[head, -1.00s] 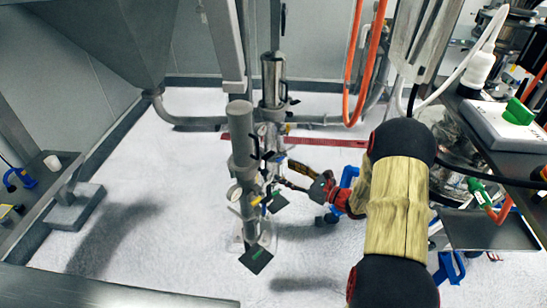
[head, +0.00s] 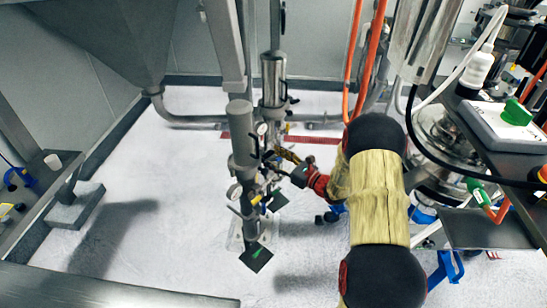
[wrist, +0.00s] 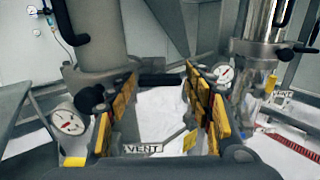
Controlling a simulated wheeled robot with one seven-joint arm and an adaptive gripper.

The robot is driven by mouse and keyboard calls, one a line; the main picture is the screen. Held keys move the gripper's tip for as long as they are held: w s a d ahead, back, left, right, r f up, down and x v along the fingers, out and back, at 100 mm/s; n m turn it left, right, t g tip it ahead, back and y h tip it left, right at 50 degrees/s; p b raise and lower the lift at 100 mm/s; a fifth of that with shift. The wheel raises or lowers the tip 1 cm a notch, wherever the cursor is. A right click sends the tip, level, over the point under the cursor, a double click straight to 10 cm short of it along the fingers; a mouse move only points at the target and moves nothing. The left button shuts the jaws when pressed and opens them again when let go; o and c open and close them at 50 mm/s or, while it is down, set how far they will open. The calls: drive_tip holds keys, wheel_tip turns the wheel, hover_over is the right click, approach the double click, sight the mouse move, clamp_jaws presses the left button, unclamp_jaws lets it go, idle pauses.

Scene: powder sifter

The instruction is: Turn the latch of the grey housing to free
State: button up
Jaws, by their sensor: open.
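The grey housing (head: 242,138) is an upright matte cylinder in the middle of the head view. It fills the upper left of the wrist view (wrist: 97,35). A black bar (wrist: 161,79), which looks like its latch, lies crosswise beside the housing's lower collar. My gripper (wrist: 163,82) is open, its yellow-padded fingers on either side of this bar. I cannot tell whether they touch it. In the head view my gripper (head: 276,158) is just right of the housing, small and partly lost among the fittings.
A shinier steel housing (head: 273,78) stands behind, and at the right of the wrist view (wrist: 253,70). Dial gauges (wrist: 68,122) (wrist: 224,73) flank my fingers. A VENT label (wrist: 143,148) is low between them. Orange hoses (head: 368,70) hang close to my arm.

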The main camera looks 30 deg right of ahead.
drive_tip(key=shift+c, duration=0.7)
drive_tip(key=c, duration=0.7)
drive_tip(key=shift+c, duration=0.3)
